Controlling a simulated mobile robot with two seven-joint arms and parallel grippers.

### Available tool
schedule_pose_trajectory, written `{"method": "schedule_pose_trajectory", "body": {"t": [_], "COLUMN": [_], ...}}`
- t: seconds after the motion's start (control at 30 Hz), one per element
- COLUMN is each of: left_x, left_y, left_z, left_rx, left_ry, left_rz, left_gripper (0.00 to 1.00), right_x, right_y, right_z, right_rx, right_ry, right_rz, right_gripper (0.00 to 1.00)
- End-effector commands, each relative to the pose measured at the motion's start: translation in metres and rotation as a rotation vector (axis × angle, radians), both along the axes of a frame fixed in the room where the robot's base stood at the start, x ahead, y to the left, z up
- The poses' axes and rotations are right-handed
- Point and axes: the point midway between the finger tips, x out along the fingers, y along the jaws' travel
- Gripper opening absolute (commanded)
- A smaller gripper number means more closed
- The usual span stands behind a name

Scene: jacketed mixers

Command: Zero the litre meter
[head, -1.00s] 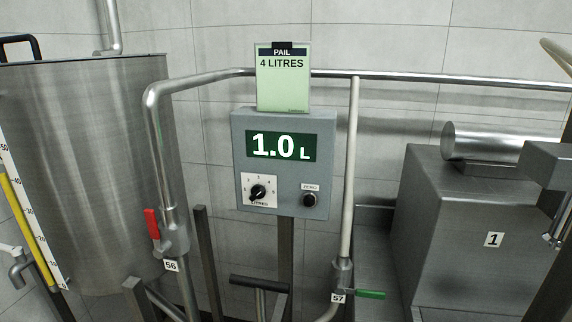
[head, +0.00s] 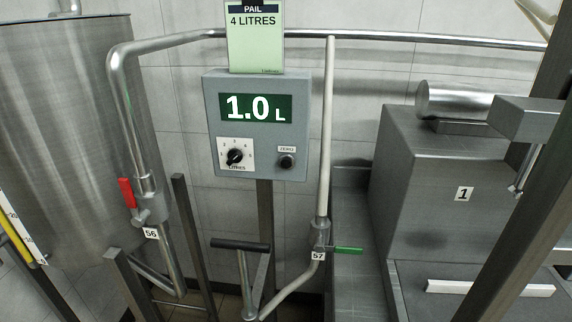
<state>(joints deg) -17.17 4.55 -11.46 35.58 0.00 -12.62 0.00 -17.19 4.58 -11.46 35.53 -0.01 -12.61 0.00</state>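The litre meter (head: 258,150) is a grey box on a post, at the middle of the head view. Its green display (head: 256,108) reads 1.0 L. A dark round button (head: 287,161) sits at its lower right under a ZERO label (head: 287,149). A black dial (head: 235,156) marked LITRES is at its lower left. A green card (head: 255,45) above the box reads PAIL 4 LITRES.
A red-handled valve (head: 126,193) tagged 56 is at the left, beside a large steel tank (head: 70,120). A green-handled valve (head: 345,250) tagged 57 is right of the meter's post. A grey machine (head: 430,190) marked 1 stands at the right. A dark T-bar (head: 240,244) stands below the meter.

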Motion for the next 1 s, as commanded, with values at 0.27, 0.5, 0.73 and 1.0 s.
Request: {"method": "schedule_pose_trajectory", "body": {"t": [0.27,0.5,0.73,1.0], "left_x": [-0.0002,-0.0003,-0.0005,-0.0007], "left_y": [-0.0001,0.0001,0.0001,0.0002], "left_z": [0.0000,0.0000,0.0000,-0.0001], "left_rx": [0.000,0.000,0.000,0.000], "left_ry": [0.000,0.000,0.001,0.001], "left_rz": [0.000,0.000,0.000,0.000], "left_gripper": [0.19,0.00,0.00,0.00], "right_x": [0.0000,-0.0001,0.0000,0.0000], "right_y": [0.0001,0.0001,0.0002,0.0002], "right_z": [0.0000,0.0000,0.0000,0.0000], "right_rx": [0.000,0.000,0.000,0.000], "right_ry": [0.000,0.000,0.000,0.000], "right_rz": [0.000,0.000,0.000,0.000], "right_gripper": [0.50,0.50,0.50,0.50]}}
